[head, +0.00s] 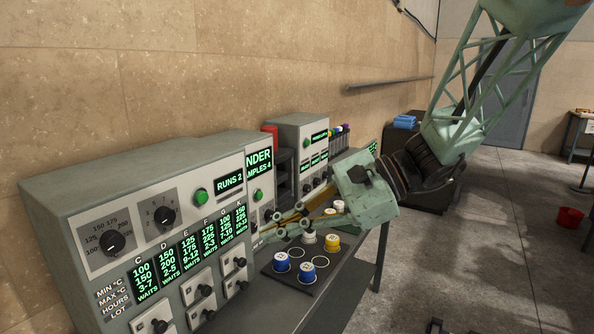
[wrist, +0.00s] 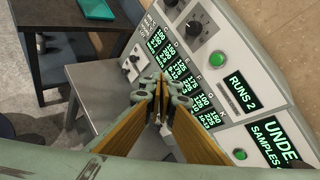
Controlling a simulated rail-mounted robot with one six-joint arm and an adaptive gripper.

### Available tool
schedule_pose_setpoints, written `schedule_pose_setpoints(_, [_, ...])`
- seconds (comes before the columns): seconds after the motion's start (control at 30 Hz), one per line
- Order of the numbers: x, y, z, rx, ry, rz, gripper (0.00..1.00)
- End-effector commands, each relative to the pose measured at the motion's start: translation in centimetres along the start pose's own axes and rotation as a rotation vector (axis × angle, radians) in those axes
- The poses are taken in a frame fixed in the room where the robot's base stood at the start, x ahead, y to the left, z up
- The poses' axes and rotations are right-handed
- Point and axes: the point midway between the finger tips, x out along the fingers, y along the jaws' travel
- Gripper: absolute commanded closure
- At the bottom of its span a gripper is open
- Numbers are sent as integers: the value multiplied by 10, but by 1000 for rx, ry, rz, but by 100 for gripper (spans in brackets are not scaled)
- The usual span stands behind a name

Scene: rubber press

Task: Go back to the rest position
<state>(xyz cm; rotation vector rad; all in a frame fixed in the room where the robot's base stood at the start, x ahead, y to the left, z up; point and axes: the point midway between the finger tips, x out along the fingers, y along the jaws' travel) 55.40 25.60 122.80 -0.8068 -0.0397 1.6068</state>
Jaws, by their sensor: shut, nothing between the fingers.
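My gripper (head: 268,231) reaches left from the wrist in the head view, low in front of the grey control panel (head: 75,215). Its fingers are shut and empty; in the wrist view the fingertips (wrist: 165,88) meet in front of the panel's lower displays and small black knobs. I cannot tell whether they touch the panel. The green arm comes down from the upper right. The panel carries a green "RUNS 2" display (head: 230,180), a green button (head: 201,196), two dials and a row of lettered displays C to K. A dark tray (head: 277,265) lies under my wrist.
Blue-based pots (head: 307,271) and yellow-based pots (head: 332,243) stand on the tray, close to my gripper. A second grey unit (head: 301,128) stands behind. The wall is at the left. Open floor lies at the right, with a red bucket (head: 570,217).

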Motion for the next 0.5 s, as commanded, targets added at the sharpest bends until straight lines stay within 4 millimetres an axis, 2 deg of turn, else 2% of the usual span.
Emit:
schedule_pose_setpoints(0.2, [-11,36,19,-101,60,78,100])
schedule_pose_setpoints(0.5, [-30,85,37,-241,148,185,100])
